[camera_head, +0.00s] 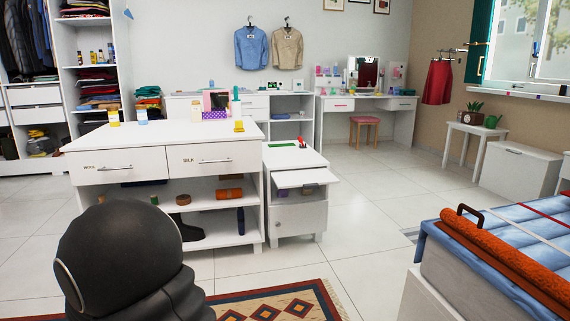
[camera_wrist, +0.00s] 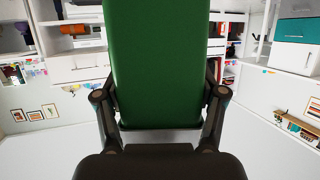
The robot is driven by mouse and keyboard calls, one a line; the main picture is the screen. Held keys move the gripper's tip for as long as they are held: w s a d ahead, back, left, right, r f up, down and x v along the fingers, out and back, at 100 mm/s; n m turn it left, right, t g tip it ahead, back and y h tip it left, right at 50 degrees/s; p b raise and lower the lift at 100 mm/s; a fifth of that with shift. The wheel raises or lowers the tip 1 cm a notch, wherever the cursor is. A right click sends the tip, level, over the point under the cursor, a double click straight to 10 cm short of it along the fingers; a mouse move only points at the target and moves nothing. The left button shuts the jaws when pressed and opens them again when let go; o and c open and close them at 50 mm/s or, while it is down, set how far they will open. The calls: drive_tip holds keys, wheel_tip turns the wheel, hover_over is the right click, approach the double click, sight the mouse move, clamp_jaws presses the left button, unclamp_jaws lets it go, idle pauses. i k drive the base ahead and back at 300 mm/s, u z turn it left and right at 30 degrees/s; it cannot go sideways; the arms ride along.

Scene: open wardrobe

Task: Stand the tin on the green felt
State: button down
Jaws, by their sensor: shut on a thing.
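A large green thing, which looks like the tin (camera_wrist: 158,60), fills the middle of the wrist view. My gripper (camera_wrist: 160,98) has one finger on each side of it and is shut on it. The upper end of the tin is cut off by the picture's edge. In the head view neither the tin nor the gripper's fingers can be made out. A small flat green patch, which may be the green felt (camera_head: 282,145), lies on top of the low white cabinet. The wrist view does not show it.
A white drawer unit (camera_head: 120,170) with bottles and a yellow thing on top stands left of the low white cabinet (camera_head: 297,215). A small red thing (camera_head: 302,145) lies near the green patch. A bed-like bench (camera_head: 510,250) with an orange roll is at right.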

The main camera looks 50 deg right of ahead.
sight(281, 145)
drive_tip(key=z, duration=1.55)
drive_tip(key=i, duration=1.65)
